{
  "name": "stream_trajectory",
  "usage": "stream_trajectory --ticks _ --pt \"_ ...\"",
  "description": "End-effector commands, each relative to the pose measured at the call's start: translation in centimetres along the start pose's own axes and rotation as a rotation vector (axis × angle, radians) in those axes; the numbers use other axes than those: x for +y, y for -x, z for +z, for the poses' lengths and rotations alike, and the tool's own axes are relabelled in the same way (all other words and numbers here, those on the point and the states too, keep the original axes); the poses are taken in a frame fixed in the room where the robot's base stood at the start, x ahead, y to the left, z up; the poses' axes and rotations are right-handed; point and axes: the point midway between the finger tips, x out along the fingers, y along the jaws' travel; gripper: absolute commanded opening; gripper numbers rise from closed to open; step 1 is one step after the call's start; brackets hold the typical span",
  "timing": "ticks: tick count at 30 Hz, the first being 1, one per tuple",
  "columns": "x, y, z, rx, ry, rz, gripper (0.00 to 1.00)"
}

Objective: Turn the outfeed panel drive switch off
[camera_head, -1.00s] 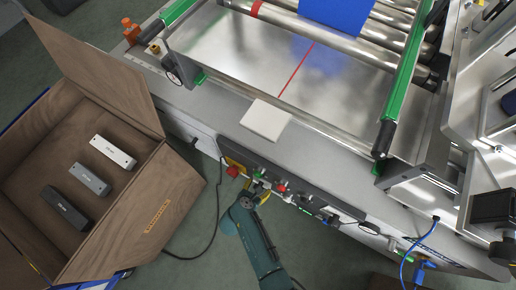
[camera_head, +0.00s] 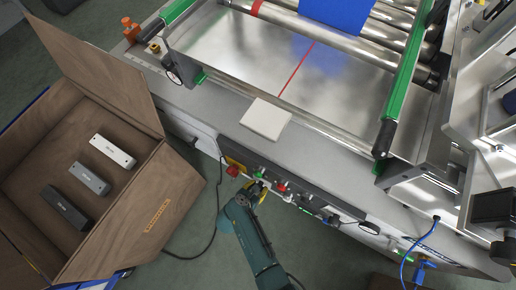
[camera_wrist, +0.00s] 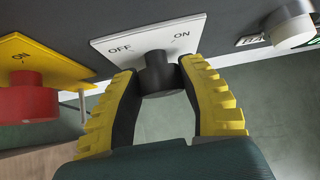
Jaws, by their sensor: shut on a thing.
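The drive switch is a black knob (camera_wrist: 158,75) on a white plate (camera_wrist: 125,42) marked OFF at left and ON at right, seen in the wrist view. My gripper (camera_wrist: 157,70) has its two yellow fingers on either side of the knob, shut on it. The knob's pointer cannot be made out, so its setting cannot be told. In the head view my gripper (camera_head: 257,187) is at the front panel (camera_head: 300,184) below the conveyor, and it hides the switch there.
A red button (camera_wrist: 28,100) on a yellow plate marked ON sits left of the switch. A pale round knob (camera_wrist: 290,25) is at right. A blue cable (camera_head: 408,255) hangs at right.

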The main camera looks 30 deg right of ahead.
Motion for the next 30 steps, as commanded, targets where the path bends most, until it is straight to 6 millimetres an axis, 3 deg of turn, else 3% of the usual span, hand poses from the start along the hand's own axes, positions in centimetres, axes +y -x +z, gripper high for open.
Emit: stream_trajectory --ticks 15,30 --pt "0.22 -0.39 -0.55 0.003 0.286 -0.281 0.06" --pt "0.1 -0.17 -0.37 0.005 0.403 -0.4 0.06"
